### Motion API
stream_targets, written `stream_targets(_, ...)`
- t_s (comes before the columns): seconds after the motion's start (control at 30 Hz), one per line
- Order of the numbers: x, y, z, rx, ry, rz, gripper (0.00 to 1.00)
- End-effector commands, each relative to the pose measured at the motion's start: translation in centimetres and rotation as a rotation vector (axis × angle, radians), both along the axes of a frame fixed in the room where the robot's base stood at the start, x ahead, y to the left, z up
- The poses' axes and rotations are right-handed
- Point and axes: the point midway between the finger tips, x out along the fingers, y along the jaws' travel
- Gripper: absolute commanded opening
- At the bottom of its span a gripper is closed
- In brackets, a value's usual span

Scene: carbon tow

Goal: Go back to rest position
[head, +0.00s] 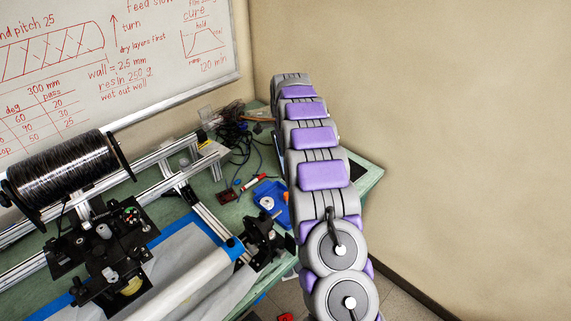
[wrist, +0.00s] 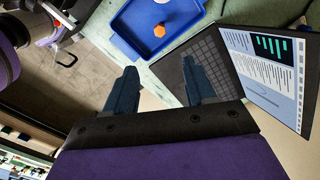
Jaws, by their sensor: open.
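My arm (head: 318,170), grey with purple pads, stretches up and away over the right end of the bench in the head view. Its far end hides my gripper there. In the wrist view my gripper (wrist: 159,64) shows two dark blue fingers spread wide apart. It is open, with nothing between the fingers. Beyond the fingertips lies a blue tray (wrist: 127,42) with a small orange piece (wrist: 160,30) in it. An open laptop (wrist: 265,85) is close beside the right finger.
The green bench (head: 368,172) holds a winding rig with a black tow spool (head: 65,170), a white roller (head: 185,285), cables (head: 235,130) and a blue tray (head: 280,192). A whiteboard (head: 150,65) hangs behind. The space right of my arm, before the bare wall, looks clear.

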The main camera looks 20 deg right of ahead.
Motion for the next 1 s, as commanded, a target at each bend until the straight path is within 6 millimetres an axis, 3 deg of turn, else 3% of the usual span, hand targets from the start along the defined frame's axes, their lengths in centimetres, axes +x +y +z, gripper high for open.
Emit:
stream_targets(0.63, -0.3, 0.3, 1.1, 0.001, 0.002, 0.020, 0.55)
stream_targets(0.77, -1.7, 1.7, 3.0, 0.006, 0.007, 0.098, 0.55)
stream_targets(1.0, -6.5, 5.8, 7.6, 0.017, 0.021, 0.347, 0.55)
